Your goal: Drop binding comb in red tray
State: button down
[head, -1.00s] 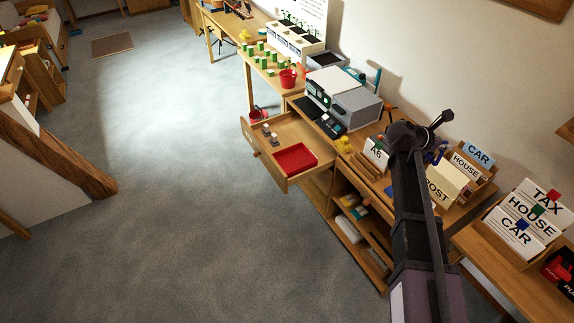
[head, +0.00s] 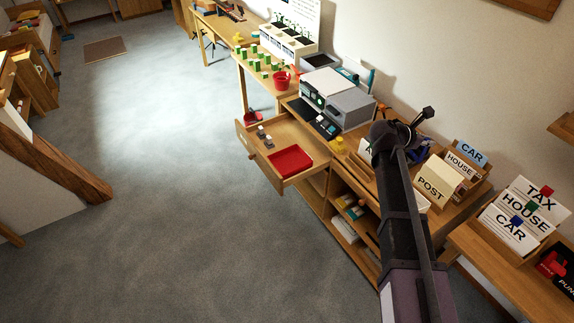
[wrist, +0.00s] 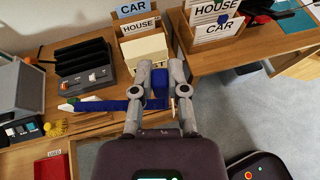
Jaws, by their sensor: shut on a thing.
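The red tray (head: 290,161) lies in the pulled-out wooden drawer in the head view. A red patch below a "USED" label (wrist: 52,167) at the lower left of the wrist view looks like part of it. My gripper (wrist: 160,82) is shut on a dark blue piece (wrist: 160,90), which I take to be the binding comb. A blue strip (wrist: 105,105) runs leftward from the fingers; I cannot tell whether it is the same piece. In the head view my arm hides the fingers. My gripper is to the right of the tray, apart from it.
The drawer (head: 250,139) also holds small dark-and-white items left of the tray. A grey machine (head: 350,109) stands on the desk behind it. Card boxes, one marked POST (head: 437,183), crowd the desk near my gripper. Open floor (head: 170,200) lies in front.

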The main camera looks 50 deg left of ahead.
aim_at(289, 164)
jog(key=u, duration=1)
jog(key=i, duration=1.65)
jog(key=u, duration=0.05)
